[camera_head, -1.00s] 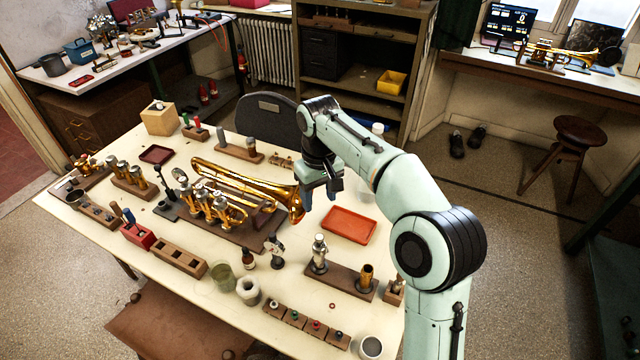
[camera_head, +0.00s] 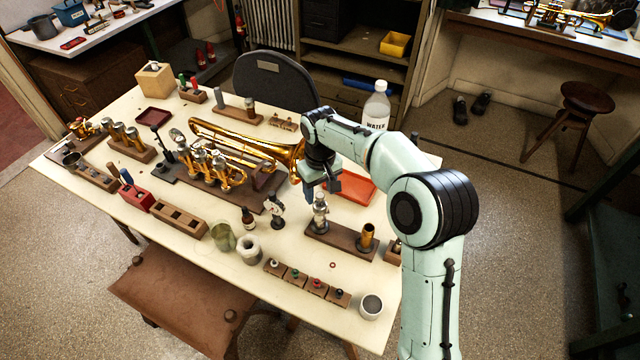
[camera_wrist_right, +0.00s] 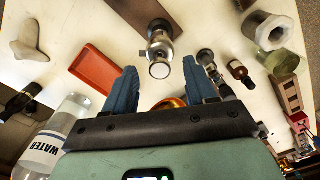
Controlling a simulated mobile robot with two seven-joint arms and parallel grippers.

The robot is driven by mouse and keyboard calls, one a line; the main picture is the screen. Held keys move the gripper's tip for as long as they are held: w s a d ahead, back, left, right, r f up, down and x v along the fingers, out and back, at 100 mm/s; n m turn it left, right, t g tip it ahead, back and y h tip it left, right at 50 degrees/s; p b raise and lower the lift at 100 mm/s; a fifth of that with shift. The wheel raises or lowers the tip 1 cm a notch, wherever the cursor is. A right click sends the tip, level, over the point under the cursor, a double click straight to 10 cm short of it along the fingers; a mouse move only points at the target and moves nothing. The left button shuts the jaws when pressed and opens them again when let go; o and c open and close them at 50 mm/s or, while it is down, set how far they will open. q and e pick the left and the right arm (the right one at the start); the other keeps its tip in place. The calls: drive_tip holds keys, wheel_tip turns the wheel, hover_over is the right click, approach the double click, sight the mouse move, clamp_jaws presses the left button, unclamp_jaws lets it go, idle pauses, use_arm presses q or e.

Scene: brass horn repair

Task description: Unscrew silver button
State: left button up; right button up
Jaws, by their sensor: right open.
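A silver valve (camera_head: 320,212) stands upright on a dark wooden stand (camera_head: 345,238), right of the trumpet. In the right wrist view the same valve (camera_wrist_right: 160,45) is seen from above, with a round pale silver button (camera_wrist_right: 159,70) on its end. My right gripper (camera_head: 322,190) hangs just above and behind the valve in the head view, partly hiding its upper end. In the wrist view its two blue fingers (camera_wrist_right: 160,78) are apart, with the button seen between their tips. Contact is not visible, and nothing is held. My left gripper is in neither view.
A brass trumpet (camera_head: 240,140) lies left of my gripper. An orange tray (camera_head: 360,190) and a water bottle (camera_head: 376,108) stand behind it. A brass cylinder (camera_head: 367,234) shares the valve's stand. Small blocks with coloured buttons (camera_head: 308,283) and a white cup (camera_head: 371,306) are in front.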

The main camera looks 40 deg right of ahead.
clamp_jaws()
drive_tip(key=c, duration=1)
unclamp_jaws()
clamp_jaws()
drive_tip(key=shift+r+n+p, duration=0.15)
drive_tip(key=shift+n+p, duration=0.25)
drive_tip(key=shift+n, duration=1.7)
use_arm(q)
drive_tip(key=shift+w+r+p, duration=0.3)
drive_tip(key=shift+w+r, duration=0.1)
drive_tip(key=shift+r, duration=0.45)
use_arm(e)
drive_tip(key=shift+n, duration=0.5)
